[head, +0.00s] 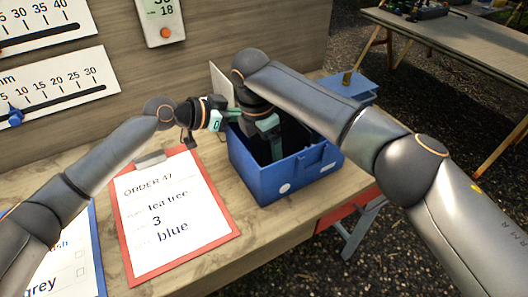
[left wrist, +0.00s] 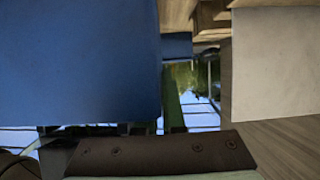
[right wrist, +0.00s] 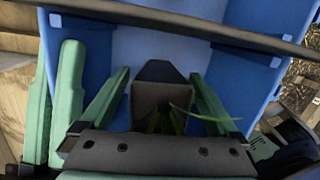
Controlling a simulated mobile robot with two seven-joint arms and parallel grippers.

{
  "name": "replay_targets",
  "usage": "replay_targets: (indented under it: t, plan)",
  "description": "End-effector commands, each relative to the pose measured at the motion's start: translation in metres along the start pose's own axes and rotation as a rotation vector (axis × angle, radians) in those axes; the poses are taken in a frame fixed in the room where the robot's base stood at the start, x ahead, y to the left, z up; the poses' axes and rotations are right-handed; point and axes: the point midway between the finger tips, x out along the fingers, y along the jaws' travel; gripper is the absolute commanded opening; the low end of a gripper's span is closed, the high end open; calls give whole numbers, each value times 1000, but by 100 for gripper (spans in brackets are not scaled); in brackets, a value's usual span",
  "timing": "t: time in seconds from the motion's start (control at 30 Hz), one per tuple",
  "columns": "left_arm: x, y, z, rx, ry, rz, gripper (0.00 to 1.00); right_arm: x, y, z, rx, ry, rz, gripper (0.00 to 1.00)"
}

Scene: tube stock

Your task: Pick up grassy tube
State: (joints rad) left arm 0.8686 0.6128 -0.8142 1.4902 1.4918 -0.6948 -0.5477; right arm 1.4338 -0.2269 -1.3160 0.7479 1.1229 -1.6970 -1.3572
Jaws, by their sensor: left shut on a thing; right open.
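A blue box (head: 290,178) with a carrying bar stands at the table's right end. My right gripper (head: 272,150) reaches down into it from above. In the right wrist view, its open fingers (right wrist: 160,78) stand on either side of a brownish square tube (right wrist: 150,98) with thin green grassy leaves, with gaps at both sides. The arm hides the tube in the head view. The box's blue side fills much of the left wrist view (left wrist: 75,60).
A red clipboard (head: 228,232) with an order sheet lies left of the box, and a blue clipboard (head: 98,250) farther left. A pale panel (head: 221,84) stands behind the box. The box's dark bar (right wrist: 190,25) crosses above the opening.

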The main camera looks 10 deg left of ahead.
Motion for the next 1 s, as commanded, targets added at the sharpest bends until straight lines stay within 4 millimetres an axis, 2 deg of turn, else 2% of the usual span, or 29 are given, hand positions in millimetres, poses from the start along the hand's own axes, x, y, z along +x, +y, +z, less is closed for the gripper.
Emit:
replay_targets:
  t: [0.07,0.87,1.0]
  plan:
    - [0,0,0,0,0,0,0,0,0,0,0,0,0,93]
    - [0,0,0,0,0,0,0,-1,0,0,0,0,1,3]
    - [0,0,0,0,0,0,0,-1,0,0,0,0,1,0]
